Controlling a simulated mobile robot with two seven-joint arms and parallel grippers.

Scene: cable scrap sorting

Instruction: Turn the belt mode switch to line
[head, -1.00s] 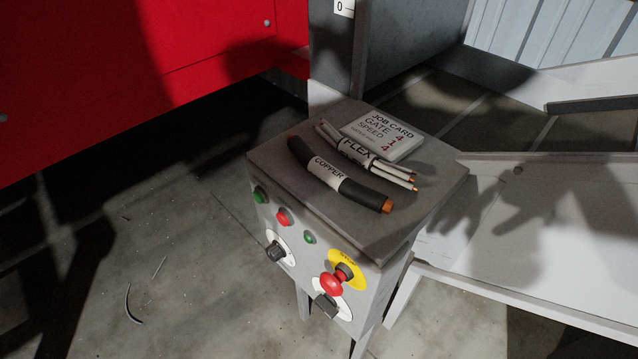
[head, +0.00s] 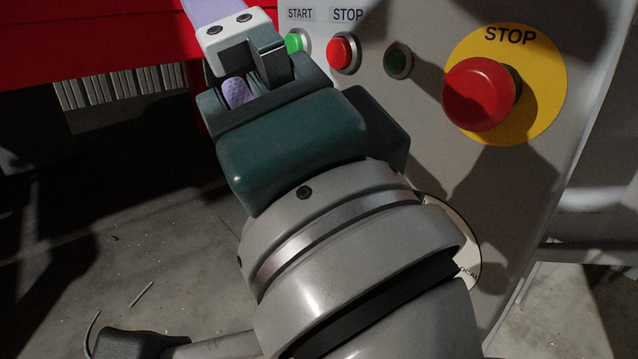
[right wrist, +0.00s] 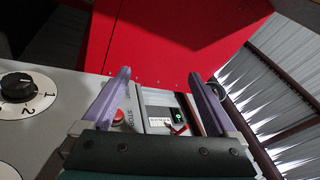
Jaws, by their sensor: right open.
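The grey control box's front panel (head: 420,130) fills the right of the head view. A white switch plate (head: 466,236), partly lettered "LOCAL", shows only its right edge behind my right wrist; its knob and pointing direction are hidden. My right gripper (right wrist: 160,76) is open, with two purple fingers apart and nothing between them. In the head view it extends up and left across the panel, past the upper left edge near the green start button (head: 294,44). My left gripper is not in view.
A red stop button (head: 342,52), a dark green lamp (head: 398,61) and a large red emergency button (head: 480,94) on yellow are on the panel. The right wrist view shows a numbered black dial (right wrist: 22,82) at left and a red machine wall (right wrist: 165,40) ahead.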

